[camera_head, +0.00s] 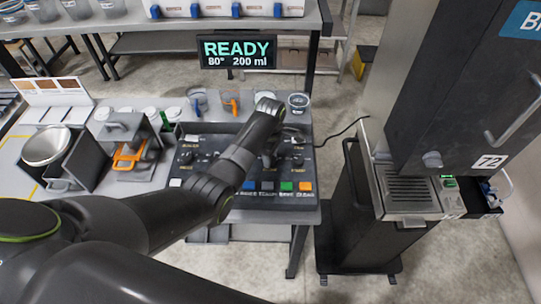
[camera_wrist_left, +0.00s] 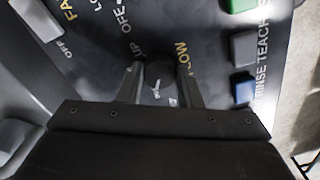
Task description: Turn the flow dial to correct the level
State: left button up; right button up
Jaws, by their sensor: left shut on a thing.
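The dark control panel (camera_head: 217,172) carries dials, labels and a row of coloured buttons. My left gripper (camera_head: 272,157) is over its right part, partly hidden by my own arm. In the left wrist view my left gripper (camera_wrist_left: 162,85) has its two fingers on either side of a round dark dial (camera_wrist_left: 160,72), shut on it. Labels around the dial are partly covered; one reads "LOW". The screen (camera_head: 237,51) reads "READY", "80°" and "200 ml". My right gripper is not in view.
A blue button (camera_wrist_left: 244,89), a grey one (camera_wrist_left: 243,48) and a green one (camera_wrist_left: 240,5) lie close to the right of the gripper. A tall dark machine (camera_head: 440,90) stands at the right, across a floor gap.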

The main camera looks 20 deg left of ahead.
pick_arm(q)
jog(key=shift+n, duration=0.3)
jog(key=o, duration=1)
jog(key=shift+a, duration=0.1)
